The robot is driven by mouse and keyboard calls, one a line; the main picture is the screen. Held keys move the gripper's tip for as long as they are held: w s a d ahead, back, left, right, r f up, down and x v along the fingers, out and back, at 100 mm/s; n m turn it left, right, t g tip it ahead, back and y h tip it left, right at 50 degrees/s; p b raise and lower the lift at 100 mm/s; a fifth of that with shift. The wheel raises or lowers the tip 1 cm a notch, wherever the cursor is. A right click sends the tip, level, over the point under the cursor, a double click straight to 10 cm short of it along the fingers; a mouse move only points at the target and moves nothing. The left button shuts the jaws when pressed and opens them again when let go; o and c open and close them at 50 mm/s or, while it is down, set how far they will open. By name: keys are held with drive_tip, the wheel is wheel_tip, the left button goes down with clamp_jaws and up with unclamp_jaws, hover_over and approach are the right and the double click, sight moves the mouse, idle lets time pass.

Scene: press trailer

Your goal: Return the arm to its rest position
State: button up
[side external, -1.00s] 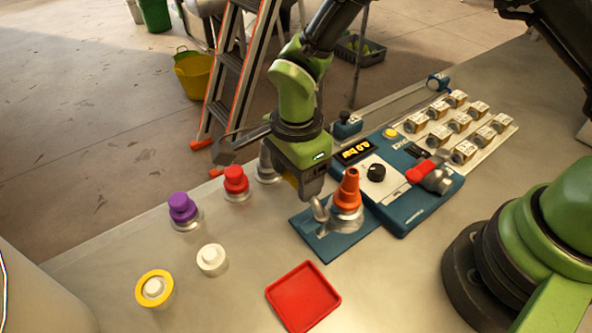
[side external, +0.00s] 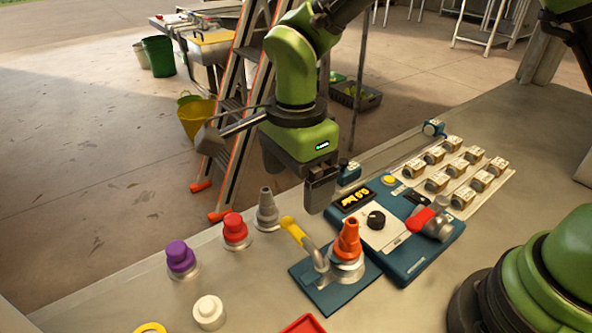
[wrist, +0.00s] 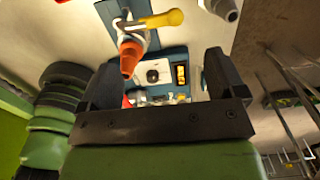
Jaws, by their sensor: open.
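My gripper (side external: 320,205) hangs above the bench, behind the clamp. Its open fingers (wrist: 160,64) show in the wrist view with nothing between them. The toggle clamp's yellow handle (side external: 291,230) tilts up to the left and is clear of the fingers. An orange cone nozzle (side external: 347,241) stands upright on the blue clamp plate (side external: 310,289). The handle (wrist: 162,19) and the orange nozzle (wrist: 130,57) also show in the wrist view.
A blue pressure unit (side external: 407,254) with a lit display and a red-handled valve (side external: 421,220) stands right of the clamp. Purple (side external: 180,257), red (side external: 235,230) and grey (side external: 267,210) fittings stand to the left. A stepladder (side external: 238,110) stands behind the bench.

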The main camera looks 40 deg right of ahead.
drive_tip(key=shift+r, duration=0.45)
drive_tip(key=s+d+r+n+t+y, duration=0.1)
drive_tip(key=s+d+r+n+t, duration=0.15)
drive_tip(key=d+r, duration=0.4)
drive_tip(key=s+d+r+n+t, duration=0.2)
drive_tip(key=s+d+r+n, duration=0.1)
drive_tip(key=s+n, duration=0.3)
drive_tip(key=s+d+r+n+t+y, duration=0.1)
drive_tip(key=s+d+r+n+t, duration=0.1)
drive_tip(key=s+d+r+n, duration=0.2)
drive_tip(key=shift+s+r+n+t, duration=0.35)
drive_tip(key=shift+s+r+n, duration=0.4)
drive_tip(key=shift+s, duration=0.85)
drive_tip(key=shift+f, duration=0.1)
drive_tip(key=shift+c, duration=0.4)
